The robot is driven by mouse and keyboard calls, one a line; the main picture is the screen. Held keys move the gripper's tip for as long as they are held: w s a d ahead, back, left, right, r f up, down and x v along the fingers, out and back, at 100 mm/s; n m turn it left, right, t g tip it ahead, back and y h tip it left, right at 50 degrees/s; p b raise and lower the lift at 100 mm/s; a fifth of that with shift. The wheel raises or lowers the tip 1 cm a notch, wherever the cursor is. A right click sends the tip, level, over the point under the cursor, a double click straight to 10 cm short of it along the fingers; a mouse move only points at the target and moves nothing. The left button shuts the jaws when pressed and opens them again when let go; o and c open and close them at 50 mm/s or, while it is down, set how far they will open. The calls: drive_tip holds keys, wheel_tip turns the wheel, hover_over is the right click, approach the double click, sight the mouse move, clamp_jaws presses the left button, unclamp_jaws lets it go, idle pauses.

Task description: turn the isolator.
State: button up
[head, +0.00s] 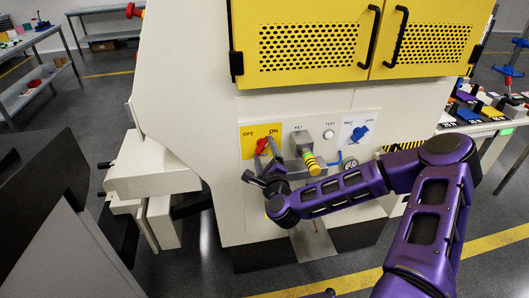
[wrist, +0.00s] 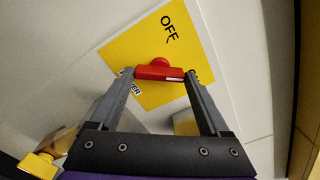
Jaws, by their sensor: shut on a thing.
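The isolator is a red handle (head: 262,146) on a yellow plate (head: 247,133) marked OFF at left and ON at right, on the front of the pale machine. In the wrist view the red handle (wrist: 160,72) lies crosswise between my two grey fingers, with a white mark near its right end. My gripper (wrist: 158,76) is shut on the handle, a finger at each end. In the head view my gripper (head: 266,163) reaches the plate from below right and partly covers it. In the wrist view OFF shows beyond the handle; the ON label is not visible there.
Right of the plate are a key switch with a striped yellow tag (head: 311,163), a white TEST button (head: 329,134) and a blue knob (head: 359,132). Yellow perforated doors (head: 310,45) with black handles are above. My forearm passes in front of the panel's lower right.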

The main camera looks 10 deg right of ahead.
drive_tip(key=n, duration=0.3)
drive_tip(key=shift+a+n, duration=0.1)
drive_tip(key=shift+n, duration=0.2)
drive_tip(key=n+b, duration=0.1)
drive_tip(key=n, duration=0.3)
drive_tip(key=shift+n, duration=0.3)
drive_tip(key=n+b, duration=0.1)
drive_tip(key=n, duration=0.3)
drive_tip(key=shift+n, duration=1.8)
drive_tip(key=o, duration=1.2)
drive_tip(key=shift+s, duration=0.1)
